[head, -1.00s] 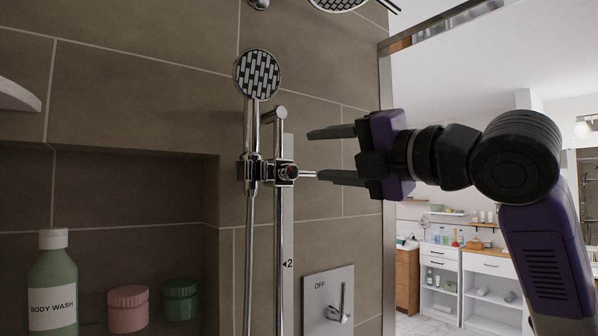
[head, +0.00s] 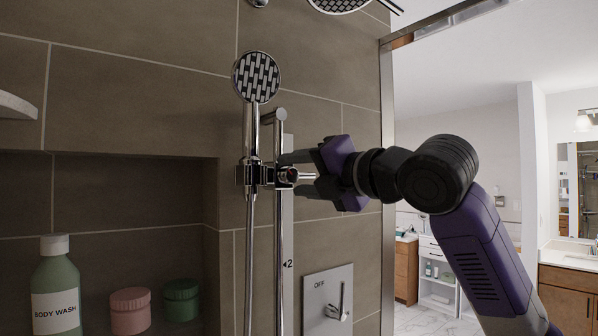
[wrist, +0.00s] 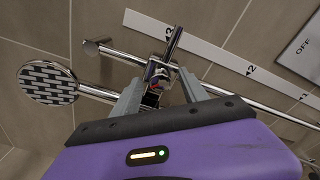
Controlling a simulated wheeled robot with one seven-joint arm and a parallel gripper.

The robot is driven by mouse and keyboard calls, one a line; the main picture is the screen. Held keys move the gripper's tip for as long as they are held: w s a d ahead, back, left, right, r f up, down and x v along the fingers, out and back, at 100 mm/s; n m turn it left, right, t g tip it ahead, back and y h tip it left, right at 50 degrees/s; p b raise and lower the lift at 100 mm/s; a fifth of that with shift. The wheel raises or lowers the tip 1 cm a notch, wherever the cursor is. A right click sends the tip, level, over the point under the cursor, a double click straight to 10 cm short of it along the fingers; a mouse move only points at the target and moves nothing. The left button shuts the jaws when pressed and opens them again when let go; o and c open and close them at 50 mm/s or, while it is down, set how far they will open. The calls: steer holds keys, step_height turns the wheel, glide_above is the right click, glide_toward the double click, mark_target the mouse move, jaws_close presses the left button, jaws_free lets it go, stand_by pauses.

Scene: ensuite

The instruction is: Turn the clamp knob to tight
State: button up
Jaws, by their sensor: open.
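The clamp knob (head: 294,175) is a chrome piece with a red mark and a short lever. It sits on the slider clamp of the vertical shower rail (head: 280,240). In the wrist view the knob (wrist: 158,72) lies between my fingertips, and its lever (wrist: 175,42) sticks out past them. My gripper (head: 291,174) is open, with one finger above the knob and one below it. I cannot tell whether either finger touches it. The fingers partly hide the clamp in the head view.
The hand shower (head: 256,77) hangs in the holder just left of the clamp. A valve plate (head: 328,298) marked OFF is below right. A niche on the left holds body wash (head: 55,290), a pink jar (head: 130,312) and a green jar (head: 182,302). A glass-door frame (head: 388,180) stands right.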

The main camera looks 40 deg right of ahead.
jaws_close()
steer(key=shift+m, duration=0.3)
steer(key=m, duration=0.1)
steer(key=m+b, duration=0.1)
steer(key=m, duration=0.1)
steer(key=shift+f+m, duration=0.2)
steer(key=shift+m, duration=0.1)
steer(key=m+b, duration=0.1)
steer(key=m, duration=0.3)
steer(key=shift+m+t, duration=0.3)
steer(key=m, duration=0.5)
steer(key=shift+a+m+h, duration=0.1)
steer(key=shift+m+h, duration=0.5)
steer(key=shift+m, duration=1.9)
